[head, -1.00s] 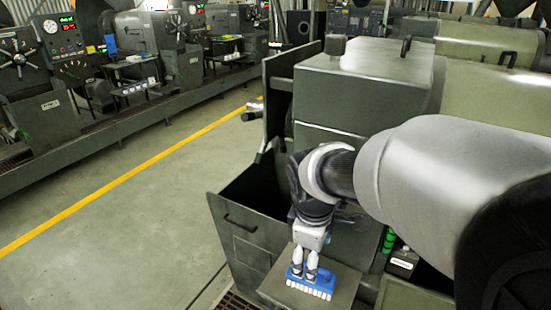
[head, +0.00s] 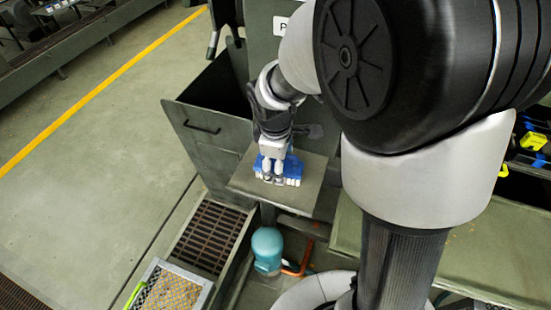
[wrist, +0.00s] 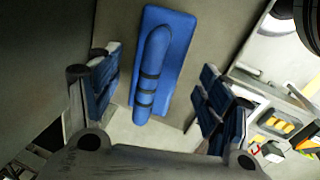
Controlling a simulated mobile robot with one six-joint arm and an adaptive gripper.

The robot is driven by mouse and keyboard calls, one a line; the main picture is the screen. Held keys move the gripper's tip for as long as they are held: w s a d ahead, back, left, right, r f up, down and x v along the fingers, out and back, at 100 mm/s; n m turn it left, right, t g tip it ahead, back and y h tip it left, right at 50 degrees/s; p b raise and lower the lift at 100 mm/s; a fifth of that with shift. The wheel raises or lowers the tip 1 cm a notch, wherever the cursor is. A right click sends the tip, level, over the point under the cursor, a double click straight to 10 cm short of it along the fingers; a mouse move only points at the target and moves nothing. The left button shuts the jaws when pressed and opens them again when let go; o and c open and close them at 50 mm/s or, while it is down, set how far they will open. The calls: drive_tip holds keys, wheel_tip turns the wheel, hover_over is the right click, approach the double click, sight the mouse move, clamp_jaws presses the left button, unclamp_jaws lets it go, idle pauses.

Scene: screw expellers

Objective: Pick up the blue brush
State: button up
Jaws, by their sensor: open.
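The blue brush (head: 286,167) lies on a small grey-green shelf (head: 318,201), its pale bristles showing along the front in the head view. In the wrist view the brush (wrist: 173,48) shows its blue back and a round blue handle with dark bands. My gripper (head: 274,178) is over the brush in the head view and hides part of it. In the wrist view my gripper (wrist: 160,90) is open, with one finger on each side of the handle and gaps between them. I cannot tell whether either finger touches the brush.
An open dark bin (head: 205,115) with a handle stands left of the shelf. Below are a floor grate (head: 207,237), a teal motor-like part (head: 267,247) and a tray of brown material (head: 172,292). Open floor with a yellow line (head: 90,97) lies at left.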

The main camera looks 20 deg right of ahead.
drive_tip(key=f, duration=0.1)
drive_tip(key=w+f+b, duration=0.1)
drive_tip(key=f, duration=0.1)
drive_tip(key=shift+d+f, duration=0.2)
drive_tip(key=shift+f, duration=0.05)
drive_tip(key=shift+r, duration=0.1)
drive_tip(key=shift+c, duration=0.6)
drive_tip(key=c, duration=1.1)
wheel_tip(320, 180, up, 20)
drive_tip(key=p, duration=0.7)
